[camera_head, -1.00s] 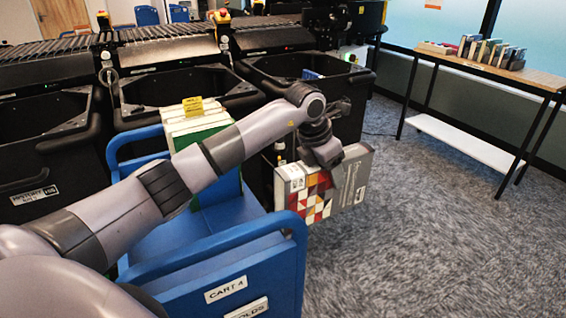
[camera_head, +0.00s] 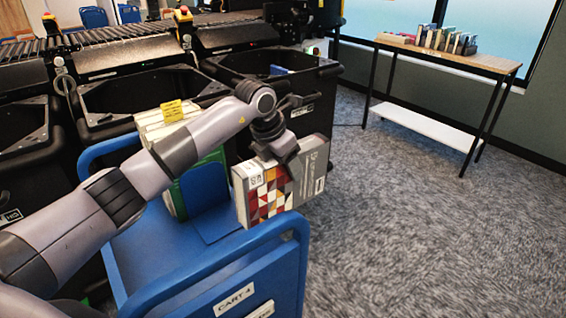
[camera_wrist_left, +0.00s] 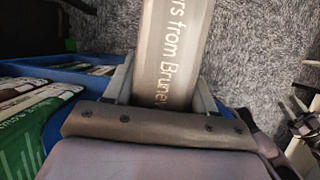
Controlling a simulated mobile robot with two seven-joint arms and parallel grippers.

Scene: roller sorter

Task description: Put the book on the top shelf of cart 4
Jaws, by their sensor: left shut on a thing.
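The book (camera_head: 268,193) is grey with a red, white and yellow geometric cover and a white label. My left gripper (camera_head: 280,150) is shut on its upper edge and holds it upright in the air, by the right side of cart 4. In the left wrist view the book's grey spine (camera_wrist_left: 176,50) stands between the two fingers (camera_wrist_left: 162,88). Cart 4 (camera_head: 220,268) is blue, with a "CART 4" label on its near end. Green and white books (camera_head: 160,125) stand on its top shelf at the far end.
Black bins (camera_head: 140,95) stand in a row behind the cart, under a roller conveyor (camera_head: 110,40). A wooden table (camera_head: 450,57) with several books (camera_head: 440,38) stands at the back right. The carpet (camera_head: 400,220) to the right is clear.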

